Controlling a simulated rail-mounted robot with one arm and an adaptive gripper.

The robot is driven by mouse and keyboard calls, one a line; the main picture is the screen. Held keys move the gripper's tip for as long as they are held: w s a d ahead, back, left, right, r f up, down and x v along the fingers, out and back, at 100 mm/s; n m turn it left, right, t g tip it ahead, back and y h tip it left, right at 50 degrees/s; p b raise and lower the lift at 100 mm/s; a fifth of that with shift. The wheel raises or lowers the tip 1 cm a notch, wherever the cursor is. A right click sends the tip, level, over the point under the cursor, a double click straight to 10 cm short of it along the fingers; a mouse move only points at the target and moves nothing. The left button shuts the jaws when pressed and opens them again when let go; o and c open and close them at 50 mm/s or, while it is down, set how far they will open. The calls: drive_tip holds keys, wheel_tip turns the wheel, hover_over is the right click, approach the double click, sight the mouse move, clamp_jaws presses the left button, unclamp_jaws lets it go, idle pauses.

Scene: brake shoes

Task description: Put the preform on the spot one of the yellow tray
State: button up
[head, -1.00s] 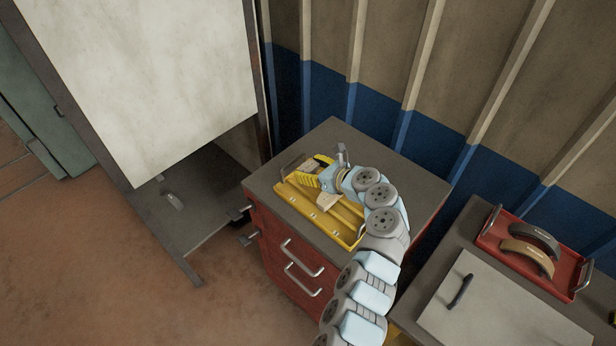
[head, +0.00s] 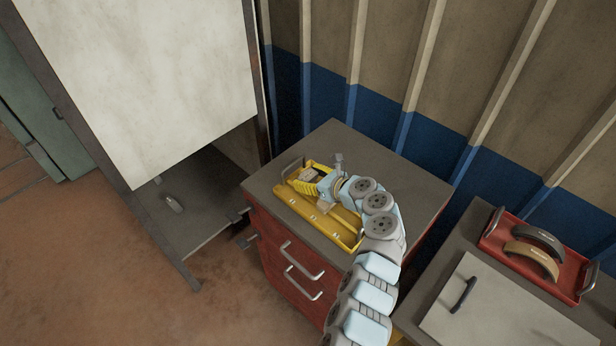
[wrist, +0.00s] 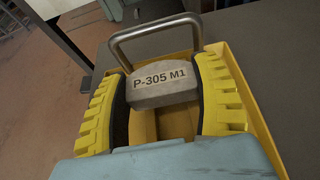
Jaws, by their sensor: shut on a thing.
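The preform (wrist: 165,85) is a grey block marked P-305 M1. My gripper (wrist: 164,80) has yellow ribbed fingers and is shut on it, one finger on each side. The yellow tray (wrist: 252,108) is beneath and around the fingers, and the preform is at its far end, close to the metal handle. I cannot tell whether the preform touches the tray floor. In the head view the yellow tray (head: 318,217) lies on the red cabinet, with my gripper (head: 308,176) over its upper left end. The spot under the preform is hidden.
The red cabinet (head: 400,175) has a grey top with free room behind the tray. At the right, a red tray (head: 496,238) holds a dark curved shoe (head: 538,235) and a brown curved shoe (head: 531,257). A large pale panel (head: 150,80) stands at the left.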

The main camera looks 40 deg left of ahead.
drive_tip(key=shift+f, duration=0.5)
drive_tip(key=o, duration=1.3)
drive_tip(key=shift+c, duration=0.2)
drive_tip(key=shift+r, duration=0.15)
drive_tip(key=shift+r, duration=0.5)
drive_tip(key=p+v, duration=0.2)
drive_tip(key=v, duration=1)
drive_tip(key=shift+f, duration=0.1)
